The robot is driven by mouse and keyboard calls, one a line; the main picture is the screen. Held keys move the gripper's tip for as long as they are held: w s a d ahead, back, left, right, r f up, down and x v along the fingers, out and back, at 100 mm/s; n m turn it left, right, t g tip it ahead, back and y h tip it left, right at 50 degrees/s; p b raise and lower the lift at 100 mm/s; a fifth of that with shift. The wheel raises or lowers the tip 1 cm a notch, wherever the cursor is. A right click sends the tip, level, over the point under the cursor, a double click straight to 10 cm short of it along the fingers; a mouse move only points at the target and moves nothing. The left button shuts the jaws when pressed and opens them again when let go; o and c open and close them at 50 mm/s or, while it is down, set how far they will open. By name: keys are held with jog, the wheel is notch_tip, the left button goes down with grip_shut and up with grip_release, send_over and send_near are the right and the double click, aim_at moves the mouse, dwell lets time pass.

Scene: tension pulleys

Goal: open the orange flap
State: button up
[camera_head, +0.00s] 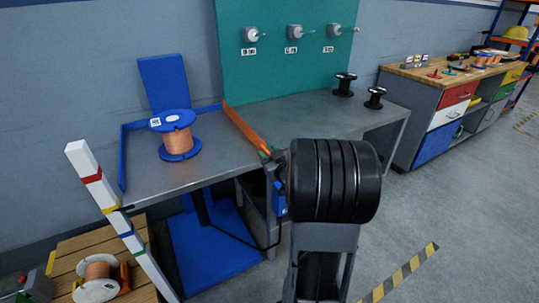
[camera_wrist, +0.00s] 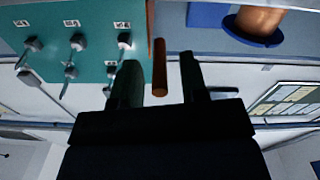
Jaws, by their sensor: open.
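The orange flap (camera_head: 247,127) is a long thin bar at the right side of the blue-edged area on the grey table. It runs from the teal board toward the table's front edge. My gripper (camera_head: 270,157) is at the flap's near end, partly hidden behind my dark arm. In the wrist view, the flap (camera_wrist: 159,68) shows in the gap between the two dark fingers of my gripper (camera_wrist: 159,62). The fingers are apart, with visible space on both sides of the flap. I cannot tell how deep between them it lies.
A blue spool of copper wire (camera_head: 176,137) stands on the table (camera_head: 205,183) inside the blue edging (camera_head: 122,160). Two black spools (camera_head: 375,98) stand at the right. A striped white post (camera_head: 117,218) rises at front left. The teal board (camera_head: 285,75) carries several pulleys.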

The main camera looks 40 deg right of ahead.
jog(key=shift+c, duration=0.2)
grip_shut()
jog(key=shift+d, duration=0.1)
jog(key=d+f+m+p, duration=0.1)
jog(key=m+p, duration=0.3)
jog(key=m, duration=0.4)
jog(key=d+f+m+p, duration=0.2)
jog(key=d+m+p, duration=0.2)
jog(key=m, duration=0.5)
jog(key=shift+s+d+f+p, duration=0.35)
jog(key=shift+s+p, duration=0.1)
jog(key=shift+p, duration=0.1)
dwell(0.4)
